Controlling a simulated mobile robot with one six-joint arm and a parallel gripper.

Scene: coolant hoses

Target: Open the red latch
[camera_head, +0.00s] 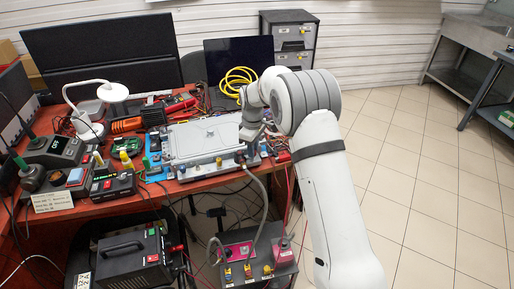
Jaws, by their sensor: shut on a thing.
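My gripper (250,137) is at the right front corner of the grey metal case (205,138) on the red table, pointing down. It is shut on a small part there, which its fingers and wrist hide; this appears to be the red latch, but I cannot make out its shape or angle. A grey hose (263,188) has its upper end at the case's front edge, just below my gripper. It runs down to a grey unit with a pink panel (238,252) on the floor. A small yellow part (219,161) shows on the case's front edge.
Left of the case stand a black box with knobs (113,186), a soldering station (55,150) and a white lamp (90,125). A yellow cable coil (238,79) lies behind. A black power unit (134,258) stands below. The tiled floor (425,170) to the right is clear.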

